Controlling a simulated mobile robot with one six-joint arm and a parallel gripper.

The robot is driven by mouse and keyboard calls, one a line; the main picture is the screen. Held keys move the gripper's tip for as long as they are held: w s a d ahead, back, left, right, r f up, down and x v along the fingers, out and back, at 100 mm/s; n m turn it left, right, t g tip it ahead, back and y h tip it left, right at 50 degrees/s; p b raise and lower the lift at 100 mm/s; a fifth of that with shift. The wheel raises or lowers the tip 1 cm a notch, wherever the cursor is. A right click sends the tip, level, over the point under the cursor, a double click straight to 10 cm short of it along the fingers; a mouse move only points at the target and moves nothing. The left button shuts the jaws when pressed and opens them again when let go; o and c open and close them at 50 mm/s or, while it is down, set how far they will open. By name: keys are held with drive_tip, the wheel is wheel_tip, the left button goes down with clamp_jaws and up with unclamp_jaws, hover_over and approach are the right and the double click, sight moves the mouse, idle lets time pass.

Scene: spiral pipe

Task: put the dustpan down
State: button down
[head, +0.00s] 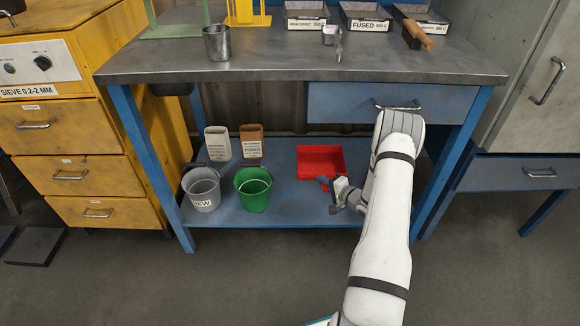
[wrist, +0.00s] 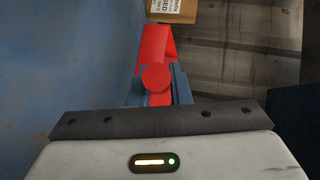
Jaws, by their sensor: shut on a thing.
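The red dustpan (head: 321,160) is at the right part of the blue lower shelf (head: 290,208) under the bench, its open pan facing up. From here I cannot tell whether it rests on the shelf or is held just above it. My gripper (head: 328,183) is at the dustpan's near side, shut on its handle. In the wrist view the dustpan (wrist: 155,45) extends away from my gripper (wrist: 157,88), with the round red handle end between the blue-grey fingers. Most of the handle is hidden by the fingers.
A green bucket (head: 253,190) and a grey bucket (head: 202,190) stand left on the shelf, with a white container (head: 217,143) and a brown one (head: 251,141) behind. The shelf between green bucket and dustpan is clear.

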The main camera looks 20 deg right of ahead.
drive_tip(key=shift+w+f, duration=0.15)
drive_tip(key=shift+w, duration=0.2)
drive_tip(key=f+b, duration=0.1)
drive_tip(key=f, duration=0.1)
drive_tip(key=f+b, duration=0.1)
drive_tip(key=f, duration=0.1)
drive_tip(key=f+b, duration=0.1)
drive_tip(key=f, duration=0.1)
drive_tip(key=shift+w+a+f, duration=0.1)
drive_tip(key=shift+w, duration=0.15)
drive_tip(key=shift+f+b, duration=0.75)
drive_tip(key=shift+f, duration=0.95)
drive_tip(key=shift+s, duration=0.1)
drive_tip(key=shift+f, duration=0.2)
drive_tip(key=c, duration=1.3)
unclamp_jaws()
drive_tip(key=shift+c, duration=0.2)
drive_tip(key=shift+r, duration=0.1)
